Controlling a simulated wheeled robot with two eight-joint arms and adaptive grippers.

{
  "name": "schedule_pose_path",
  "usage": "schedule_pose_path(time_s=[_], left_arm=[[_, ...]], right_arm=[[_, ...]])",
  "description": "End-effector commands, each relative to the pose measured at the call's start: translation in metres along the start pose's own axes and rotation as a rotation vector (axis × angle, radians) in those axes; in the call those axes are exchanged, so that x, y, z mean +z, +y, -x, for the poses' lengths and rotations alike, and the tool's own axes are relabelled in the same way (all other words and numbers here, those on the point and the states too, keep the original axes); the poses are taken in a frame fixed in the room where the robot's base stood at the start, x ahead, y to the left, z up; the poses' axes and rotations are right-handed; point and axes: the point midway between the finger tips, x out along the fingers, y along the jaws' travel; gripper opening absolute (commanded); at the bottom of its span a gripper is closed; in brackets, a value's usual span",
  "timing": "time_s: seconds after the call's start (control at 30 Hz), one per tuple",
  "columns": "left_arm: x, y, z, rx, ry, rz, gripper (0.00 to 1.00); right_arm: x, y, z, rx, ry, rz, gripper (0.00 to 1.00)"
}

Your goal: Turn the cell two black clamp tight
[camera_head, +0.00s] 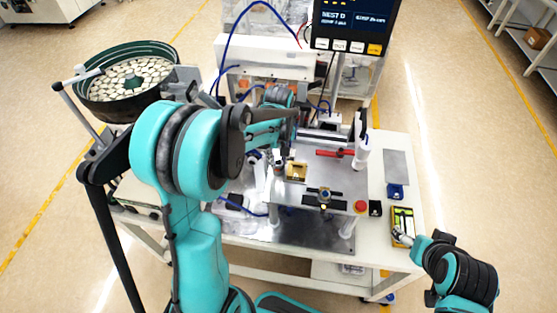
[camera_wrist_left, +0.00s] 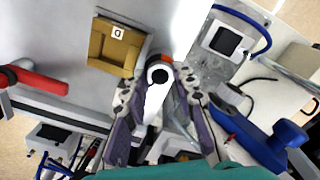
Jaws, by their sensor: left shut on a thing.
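The knob stands beside a tan block marked D (camera_wrist_left: 117,46). In the head view the left gripper (camera_head: 278,152) reaches down to the left of the tan block (camera_head: 296,172); my wrist and forearm partly hide it. How far the clamp is turned I cannot tell.
A red handle (camera_head: 335,153) lies right of the block. A black fixture (camera_head: 325,196) and a red button (camera_head: 360,206) are at the plate's front. The yellow-edged tray (camera_head: 402,218) is at the table's right. A screen (camera_head: 350,25) reads NEST D. A bowl feeder (camera_head: 125,85) stands left.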

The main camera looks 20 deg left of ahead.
Motion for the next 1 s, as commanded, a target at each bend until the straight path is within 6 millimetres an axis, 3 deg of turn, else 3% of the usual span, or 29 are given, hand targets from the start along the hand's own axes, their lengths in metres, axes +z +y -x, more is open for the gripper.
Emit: schedule_pose_path(time_s=[1.0], left_arm=[[-0.001, 0.0, 0.0, 0.0, 0.002, -0.931, 0.0]], right_arm=[[0.015, 0.0, -0.021, 0.0, 0.0, 0.0, 0.77]])
